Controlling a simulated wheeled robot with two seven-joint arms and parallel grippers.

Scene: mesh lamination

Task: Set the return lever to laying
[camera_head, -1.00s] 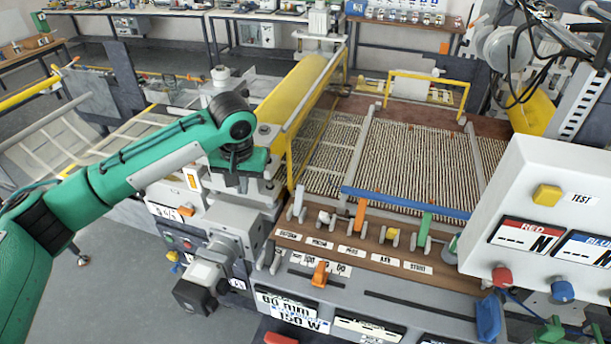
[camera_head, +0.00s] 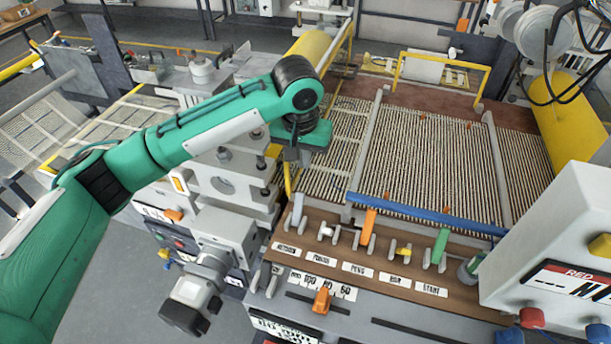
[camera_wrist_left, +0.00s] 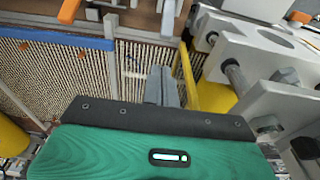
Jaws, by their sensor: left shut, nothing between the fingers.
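A row of levers stands on the brown panel (camera_head: 385,272) along the machine's front. At its left end is a pale grey lever (camera_head: 297,209), upright, also at the top of the wrist view (camera_wrist_left: 168,16). To its right are a short white lever (camera_head: 327,231), an orange lever (camera_head: 368,222), a yellow one (camera_head: 404,251) and a green one (camera_head: 440,246). The labels below are too blurred to tell which is the return lever. My left gripper (camera_head: 291,154) is shut and empty, above and behind the row's left end, apart from the levers; its fingers also show in the wrist view (camera_wrist_left: 161,86).
A blue bar (camera_head: 425,214) runs behind the levers, before the mesh bed (camera_head: 430,160). A yellow-framed post and grey machine blocks (camera_head: 226,182) stand close to my left gripper. An orange slider (camera_head: 321,301) sits below the labels. A white control box (camera_head: 560,235) stands at right.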

